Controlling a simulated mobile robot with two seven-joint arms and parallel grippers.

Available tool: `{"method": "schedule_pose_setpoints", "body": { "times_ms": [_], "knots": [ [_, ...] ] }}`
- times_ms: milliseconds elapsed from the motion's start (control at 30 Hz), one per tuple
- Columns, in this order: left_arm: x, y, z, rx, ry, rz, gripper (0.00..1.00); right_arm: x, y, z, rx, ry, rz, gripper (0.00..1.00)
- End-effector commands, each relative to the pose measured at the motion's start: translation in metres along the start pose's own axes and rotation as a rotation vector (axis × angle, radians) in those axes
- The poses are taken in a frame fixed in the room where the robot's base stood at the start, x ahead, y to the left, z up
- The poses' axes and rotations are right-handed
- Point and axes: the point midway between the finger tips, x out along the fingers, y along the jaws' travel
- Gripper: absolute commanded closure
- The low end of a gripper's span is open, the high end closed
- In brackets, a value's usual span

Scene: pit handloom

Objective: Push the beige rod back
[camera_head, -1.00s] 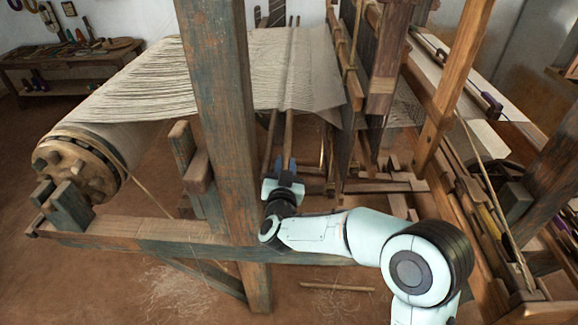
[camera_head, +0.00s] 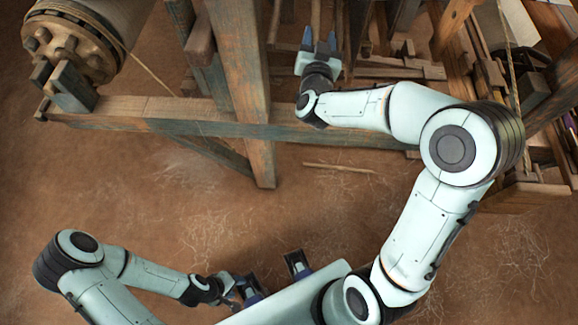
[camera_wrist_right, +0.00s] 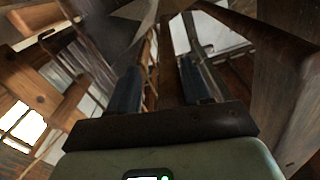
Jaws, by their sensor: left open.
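A light brown rod (camera_head: 316,14) runs down from the top edge of the head view towards my right gripper (camera_head: 319,42); I take it for the beige rod, but its upper part is out of view. My right gripper's two blue fingers stand apart, pointing away from me into the loom. They also show apart in the right wrist view (camera_wrist_right: 160,85), with nothing clearly held between them. I cannot tell whether a finger touches the rod. My left gripper (camera_head: 273,277) is open and empty, low in the head view near my base, far from the loom.
The loom's upright post (camera_head: 238,75) stands left of my right gripper. A horizontal beam (camera_head: 190,116) passes beneath my right forearm. The round warp beam end (camera_head: 70,48) is at upper left. A thin stick (camera_head: 340,168) lies on the brown floor, which is otherwise mostly clear.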

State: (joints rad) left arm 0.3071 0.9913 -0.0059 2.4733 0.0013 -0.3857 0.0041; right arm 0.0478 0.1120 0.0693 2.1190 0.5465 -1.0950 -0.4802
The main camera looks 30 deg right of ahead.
Motion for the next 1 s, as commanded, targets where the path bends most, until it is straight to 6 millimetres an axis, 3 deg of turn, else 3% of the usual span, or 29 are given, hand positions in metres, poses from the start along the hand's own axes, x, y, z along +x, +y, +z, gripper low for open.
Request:
{"method": "schedule_pose_setpoints", "body": {
  "times_ms": [100,600,1000],
  "knots": [
    [0.007,-0.003,0.001,-0.001,-0.003,-0.001,0.52,-0.028,-0.004,0.003,0.002,-0.003,-0.011,0.52],
    [0.019,-0.008,0.002,-0.003,-0.008,-0.002,0.52,-0.128,-0.003,0.002,0.000,-0.001,-0.010,0.52],
    [0.011,-0.004,0.002,-0.001,-0.004,-0.001,0.52,-0.113,-0.018,0.082,-0.051,-0.206,-0.098,0.52]
  ]
}}
